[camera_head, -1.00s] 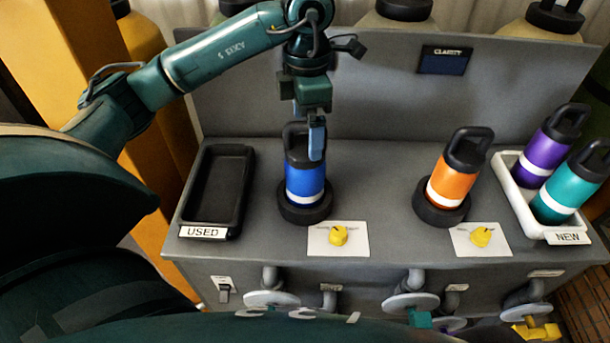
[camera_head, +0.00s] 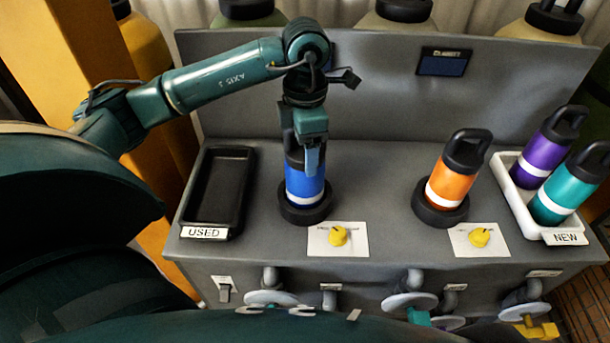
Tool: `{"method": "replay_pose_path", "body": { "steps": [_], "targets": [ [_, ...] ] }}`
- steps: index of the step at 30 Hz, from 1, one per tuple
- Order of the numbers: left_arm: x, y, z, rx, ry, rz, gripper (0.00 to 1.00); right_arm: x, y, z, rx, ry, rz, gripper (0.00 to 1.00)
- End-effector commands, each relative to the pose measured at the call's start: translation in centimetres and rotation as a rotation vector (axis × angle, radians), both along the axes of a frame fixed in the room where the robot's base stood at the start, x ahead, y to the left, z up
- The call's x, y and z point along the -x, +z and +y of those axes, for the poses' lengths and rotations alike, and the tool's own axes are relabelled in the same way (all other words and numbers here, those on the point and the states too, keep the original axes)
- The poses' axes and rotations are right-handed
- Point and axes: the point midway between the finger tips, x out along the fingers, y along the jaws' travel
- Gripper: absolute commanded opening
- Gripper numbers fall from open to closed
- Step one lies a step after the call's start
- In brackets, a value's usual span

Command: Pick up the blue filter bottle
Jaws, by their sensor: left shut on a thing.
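The blue filter bottle (camera_head: 304,187) stands upright in a round black holder (camera_head: 306,213) on the grey bench. It has a white band low down and a black cap that is mostly hidden behind my gripper. My left gripper (camera_head: 312,160) comes down from above and is shut on the bottle's top, at the cap handle. The exact grip is partly hidden by the gripper itself. My right gripper is not in view.
An empty black tray marked USED (camera_head: 239,217) lies left of the blue bottle. An orange bottle (camera_head: 452,185) stands in a second holder. A white tray marked NEW (camera_head: 509,192) holds a purple bottle (camera_head: 546,160) and a teal bottle (camera_head: 566,190).

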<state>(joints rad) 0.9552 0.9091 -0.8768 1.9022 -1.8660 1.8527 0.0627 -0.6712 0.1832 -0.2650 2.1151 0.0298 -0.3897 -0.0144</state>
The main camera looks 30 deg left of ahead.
Motion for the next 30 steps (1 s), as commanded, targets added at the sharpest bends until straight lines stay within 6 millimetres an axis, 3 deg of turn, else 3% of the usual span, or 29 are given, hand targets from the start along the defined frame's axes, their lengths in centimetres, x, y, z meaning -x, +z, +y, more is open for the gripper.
{"method": "replay_pose_path", "body": {
  "steps": [20,30],
  "targets": [
    [-0.01,0.04,-0.01,0.001,0.000,-0.001,0.09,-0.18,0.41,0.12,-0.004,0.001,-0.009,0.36],
    [-0.11,0.87,-0.02,0.001,0.000,-0.005,0.08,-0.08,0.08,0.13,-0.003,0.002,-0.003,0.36]
  ]
}}
